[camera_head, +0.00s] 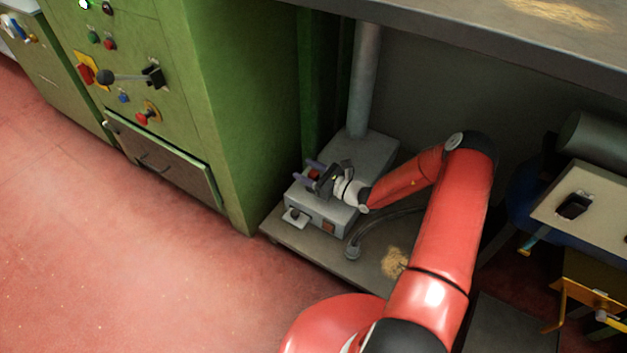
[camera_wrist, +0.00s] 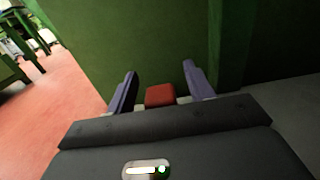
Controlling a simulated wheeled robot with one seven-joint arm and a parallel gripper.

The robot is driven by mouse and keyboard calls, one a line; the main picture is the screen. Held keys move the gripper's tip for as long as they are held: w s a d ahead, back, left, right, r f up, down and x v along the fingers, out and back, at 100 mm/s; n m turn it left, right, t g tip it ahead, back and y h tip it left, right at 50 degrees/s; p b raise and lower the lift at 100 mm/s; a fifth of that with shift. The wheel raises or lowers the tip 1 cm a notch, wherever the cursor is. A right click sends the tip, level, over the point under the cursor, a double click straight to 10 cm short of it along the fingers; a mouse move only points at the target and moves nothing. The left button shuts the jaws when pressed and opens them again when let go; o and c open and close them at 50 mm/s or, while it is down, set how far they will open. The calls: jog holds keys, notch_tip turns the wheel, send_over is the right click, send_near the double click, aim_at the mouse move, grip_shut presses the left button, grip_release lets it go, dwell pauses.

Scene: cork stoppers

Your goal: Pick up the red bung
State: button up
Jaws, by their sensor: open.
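The red bung shows in the wrist view (camera_wrist: 160,95) as a small red block between the two purple-grey fingers of my gripper (camera_wrist: 158,92). Its lower part is hidden behind the dark gripper body. There are gaps between the bung and both fingers, so the jaws are open around it. In the head view the bung (camera_head: 315,173) is a small red patch beside my gripper (camera_head: 316,174), partly covered by it. It is on or just above the top of a grey metal box (camera_head: 318,216).
A green cabinet (camera_head: 215,120) with knobs and a drawer stands close on the left. A grey pole (camera_head: 364,80) rises behind the box. A grey worktop (camera_head: 480,25) overhangs above. A dark cable (camera_head: 375,228) lies right of the box. Open red floor (camera_head: 130,260) is at left.

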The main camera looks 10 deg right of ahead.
jog(key=c, duration=1.1)
